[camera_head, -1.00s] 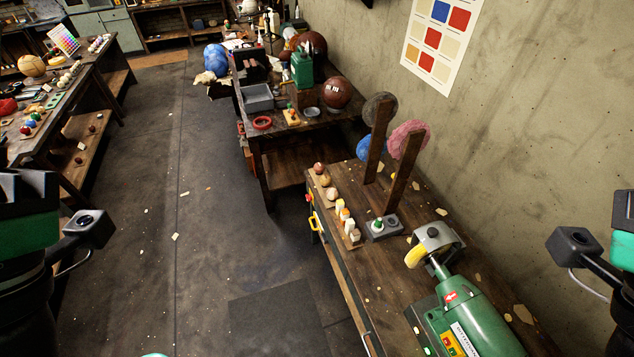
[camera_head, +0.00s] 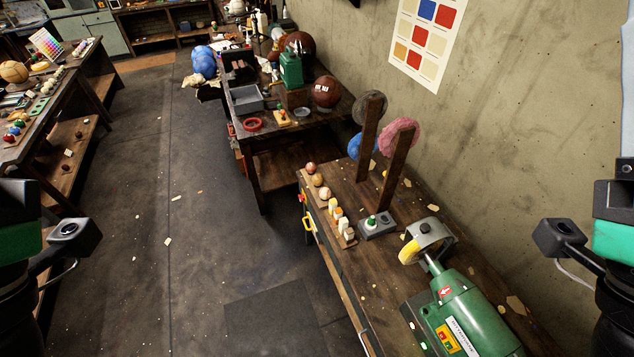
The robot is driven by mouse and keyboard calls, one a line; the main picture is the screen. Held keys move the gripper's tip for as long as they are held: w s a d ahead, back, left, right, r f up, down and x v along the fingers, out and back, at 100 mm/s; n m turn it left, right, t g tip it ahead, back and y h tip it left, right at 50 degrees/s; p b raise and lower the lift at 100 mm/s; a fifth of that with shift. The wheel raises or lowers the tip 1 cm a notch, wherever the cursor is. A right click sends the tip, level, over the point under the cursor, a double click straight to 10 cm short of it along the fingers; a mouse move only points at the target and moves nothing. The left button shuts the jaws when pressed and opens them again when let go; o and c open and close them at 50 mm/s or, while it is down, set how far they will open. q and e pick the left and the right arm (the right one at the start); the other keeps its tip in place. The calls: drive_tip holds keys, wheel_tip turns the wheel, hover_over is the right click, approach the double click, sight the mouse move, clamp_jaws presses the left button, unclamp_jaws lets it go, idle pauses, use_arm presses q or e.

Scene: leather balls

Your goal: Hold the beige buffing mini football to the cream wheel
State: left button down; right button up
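Three mini balls stand in a row on a wooden strip along the bench's left edge: a reddish-brown ball (camera_head: 310,168), a tan ball (camera_head: 318,180) and a pale beige ball (camera_head: 325,193). The beige one looks like the mini football, but its panels are too small to make out. A cream-yellow wheel (camera_head: 409,252) sits under a metal guard on the green motor (camera_head: 465,315). Parts of my two arms show at the left and right picture edges, well away from the balls and wheel. The fingers of both grippers are out of sight.
Two upright posts carry a pink wheel (camera_head: 404,134), a grey wheel (camera_head: 371,105) and a blue wheel (camera_head: 355,146) behind.

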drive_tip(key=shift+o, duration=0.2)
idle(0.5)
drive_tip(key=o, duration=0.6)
